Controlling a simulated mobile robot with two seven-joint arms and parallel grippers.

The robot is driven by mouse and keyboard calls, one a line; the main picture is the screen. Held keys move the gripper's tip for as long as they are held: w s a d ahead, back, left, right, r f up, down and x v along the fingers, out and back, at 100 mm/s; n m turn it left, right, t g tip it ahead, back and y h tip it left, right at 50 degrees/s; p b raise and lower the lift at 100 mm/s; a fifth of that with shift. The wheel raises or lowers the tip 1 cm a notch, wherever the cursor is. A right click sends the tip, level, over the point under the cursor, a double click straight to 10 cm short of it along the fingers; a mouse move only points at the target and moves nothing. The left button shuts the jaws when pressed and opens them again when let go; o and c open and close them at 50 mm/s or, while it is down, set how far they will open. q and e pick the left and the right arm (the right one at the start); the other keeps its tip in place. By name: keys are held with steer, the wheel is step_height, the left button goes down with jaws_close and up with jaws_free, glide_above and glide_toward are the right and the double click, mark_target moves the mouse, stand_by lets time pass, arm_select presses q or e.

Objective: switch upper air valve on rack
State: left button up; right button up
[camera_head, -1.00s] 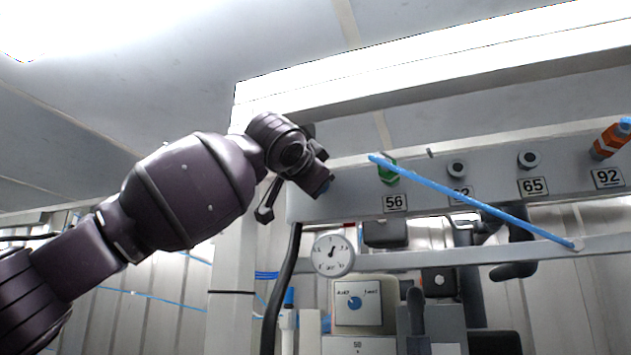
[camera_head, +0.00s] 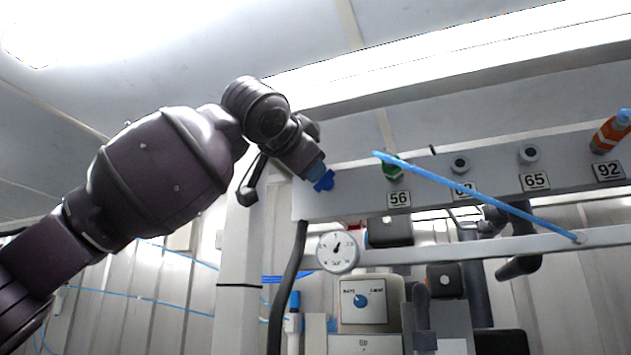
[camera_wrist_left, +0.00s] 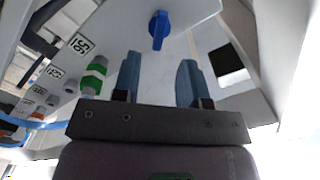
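The blue valve knob (camera_head: 324,181) sits at the left end of the grey rack rail (camera_head: 350,193). In the left wrist view the blue knob (camera_wrist_left: 158,29) is on a pale panel, its handle pointing along the view. My left gripper (camera_head: 314,167) is just up and left of the knob in the head view, partly overlapping it. In the left wrist view my left gripper (camera_wrist_left: 160,62) is open and empty, its two blue-grey fingers apart with the knob beyond the gap. I cannot tell exactly how far away the knob is. My right gripper is not in view.
A green fitting (camera_head: 392,168) with a blue hose (camera_head: 480,200) is right of the knob, above label 56 (camera_head: 398,199). A round gauge (camera_head: 337,252) and a control box (camera_head: 363,300) with another blue knob are below. A black hose (camera_head: 287,285) hangs near the post.

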arm_select(q)
steer(key=v, duration=0.3)
steer(key=shift+s+a+b, duration=0.1)
steer(key=shift+s+b, duration=0.2)
steer(key=shift+b, duration=0.05)
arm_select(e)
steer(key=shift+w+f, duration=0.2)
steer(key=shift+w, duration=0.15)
